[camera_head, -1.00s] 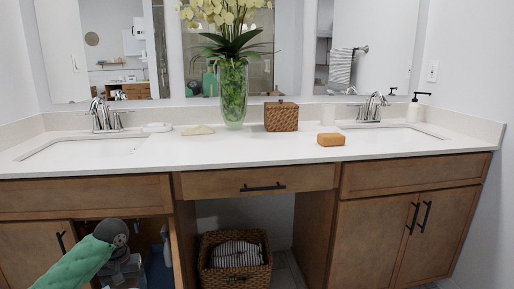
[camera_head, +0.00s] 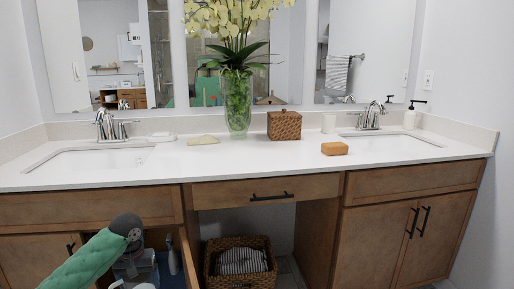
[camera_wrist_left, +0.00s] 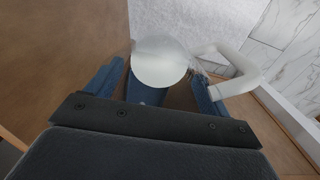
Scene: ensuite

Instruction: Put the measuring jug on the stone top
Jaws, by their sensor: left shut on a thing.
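My left gripper (camera_wrist_left: 155,88) is shut on the measuring jug (camera_wrist_left: 160,62), a pale, translucent vessel with a white curved handle to the right in the left wrist view. In the head view my left arm reaches to the open cabinet below the left sink, and my left gripper (camera_head: 133,268) is low there, under the level of the counter. The jug is hard to make out in that view. The stone top (camera_head: 250,170) is the long white counter above the wooden cabinets. My right gripper is not in view.
A glass vase with orchids (camera_head: 238,105), a woven box (camera_head: 284,125), an orange soap bar (camera_head: 334,148) and a pale wedge (camera_head: 203,140) stand on the counter. Its front middle is bare. An open cabinet door (camera_head: 188,255) stands right of my gripper. A basket (camera_head: 240,262) sits below.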

